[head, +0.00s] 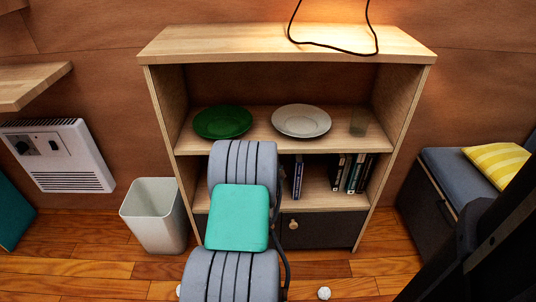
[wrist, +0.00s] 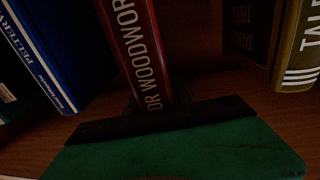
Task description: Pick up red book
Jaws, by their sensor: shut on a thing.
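The red book (wrist: 140,45) stands on a shelf in the wrist view, its spine with white lettering facing me and leaning slightly. My gripper (wrist: 160,102) is at the lower end of the spine and is shut on the red book. The fingers are dark and hard to make out. In the head view my arm reaches into the lower shelf of the bookcase, and it hides the gripper and the red book.
A blue book (wrist: 62,50) stands left of the red book, and an olive book (wrist: 300,45) stands to the right with a gap between. A bin (head: 155,215) stands left.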

